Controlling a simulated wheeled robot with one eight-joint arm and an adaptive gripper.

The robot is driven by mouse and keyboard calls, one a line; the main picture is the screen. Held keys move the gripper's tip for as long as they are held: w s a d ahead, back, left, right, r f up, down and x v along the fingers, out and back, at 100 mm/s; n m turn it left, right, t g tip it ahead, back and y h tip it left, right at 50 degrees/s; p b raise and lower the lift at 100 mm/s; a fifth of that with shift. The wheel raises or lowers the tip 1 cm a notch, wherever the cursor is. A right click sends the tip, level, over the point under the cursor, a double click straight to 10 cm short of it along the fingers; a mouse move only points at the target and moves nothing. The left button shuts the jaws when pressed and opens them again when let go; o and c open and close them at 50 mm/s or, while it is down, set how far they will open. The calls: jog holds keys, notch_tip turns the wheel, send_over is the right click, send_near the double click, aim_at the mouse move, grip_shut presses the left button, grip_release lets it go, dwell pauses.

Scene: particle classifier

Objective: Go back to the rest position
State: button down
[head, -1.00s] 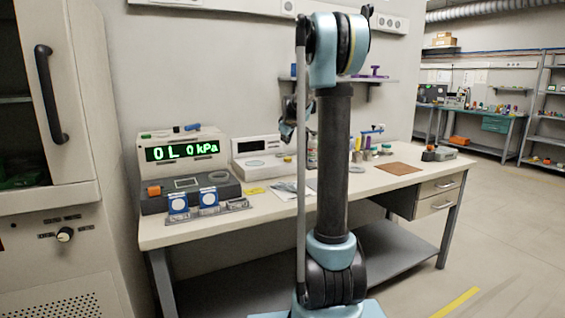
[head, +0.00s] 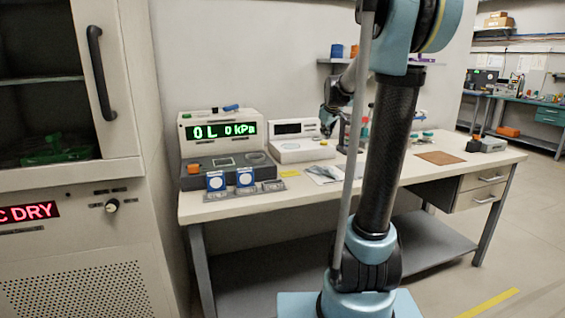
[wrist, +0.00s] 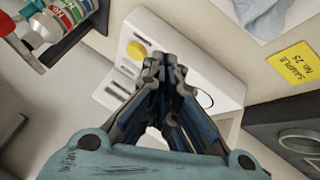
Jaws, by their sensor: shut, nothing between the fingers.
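My gripper (wrist: 165,75) is shut and empty in the wrist view, its dark fingers together. Behind it in that view is the white instrument (wrist: 195,85) with a yellow round mark. The same white instrument (head: 300,150) stands there to the left of my arm. I cannot tell whether the gripper touches anything.
A yellow label (wrist: 294,65) reads "SAMPLE NO. 25". A cabinet (head: 72,240) with a red "DRY" display is at left. Floor at right is clear.

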jog(key=s+f+m+g, duration=0.1)
jog(key=s+f, duration=0.1)
jog(key=s, duration=0.5)
jog(key=s+f+m, duration=0.1)
jog(key=s+f, duration=0.1)
jog(key=s, duration=0.6)
jog(key=s+f+m+g, duration=0.1)
jog(key=s+f, duration=0.2)
jog(key=s, duration=0.4)
jog(key=shift+s+a+g, duration=0.3)
jog(key=shift+s, duration=0.1)
jog(key=s+f+m+g, duration=0.1)
jog(key=s+f+m, duration=0.1)
jog(key=s+f, duration=0.4)
jog(key=s+f+m+g, duration=0.1)
jog(key=s+f, duration=0.5)
jog(key=s, duration=0.8)
jog(key=shift+s+f+m+g, duration=0.2)
jog(key=shift+f+m+g, duration=0.2)
jog(key=shift+a, duration=0.1)
jog(key=shift+w+f, duration=0.2)
jog(key=shift+w, duration=0.2)
